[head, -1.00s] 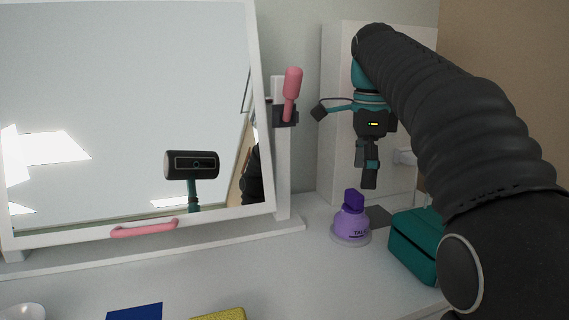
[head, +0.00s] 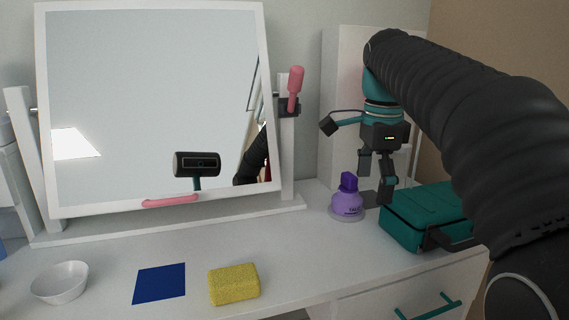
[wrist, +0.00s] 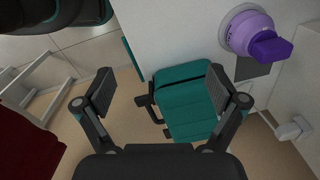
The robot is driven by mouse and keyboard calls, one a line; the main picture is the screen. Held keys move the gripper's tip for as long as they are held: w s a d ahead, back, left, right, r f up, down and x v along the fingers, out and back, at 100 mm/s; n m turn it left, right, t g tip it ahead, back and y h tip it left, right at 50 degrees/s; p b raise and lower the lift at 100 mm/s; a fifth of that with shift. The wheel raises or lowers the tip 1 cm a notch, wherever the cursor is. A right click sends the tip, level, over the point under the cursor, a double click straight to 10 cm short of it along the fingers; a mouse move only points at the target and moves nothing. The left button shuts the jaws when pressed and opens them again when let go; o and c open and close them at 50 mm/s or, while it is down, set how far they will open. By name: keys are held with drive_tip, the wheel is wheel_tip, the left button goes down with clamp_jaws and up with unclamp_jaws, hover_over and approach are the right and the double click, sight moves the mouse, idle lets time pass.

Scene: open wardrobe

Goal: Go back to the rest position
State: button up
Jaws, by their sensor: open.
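My gripper (head: 377,191) hangs at the right of the dressing table, just right of the purple bottle and at the back left of the teal case in the head view. In the wrist view my gripper (wrist: 163,92) has its two fingers spread wide with nothing held between them. The purple bottle (head: 347,203) stands upright on a grey round base; it also shows at the upper right of the wrist view (wrist: 251,33). The teal case (head: 428,215) rests near the table's right end and appears below the fingers in the wrist view (wrist: 186,102).
A tilting mirror (head: 150,100) with a pink handle stands at the back. A pink-handled tool (head: 296,88) hangs on its post. A white bowl (head: 60,283), blue square (head: 160,284) and yellow sponge (head: 234,284) lie in front. The middle of the tabletop is clear.

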drive_tip(key=s+f+n+t, duration=0.4)
drive_tip(key=s+f+n, duration=1.3)
drive_tip(key=s+f, duration=0.3)
drive_tip(key=shift+a+f+t, duration=0.2)
drive_tip(key=shift+f+t, duration=0.2)
idle(0.8)
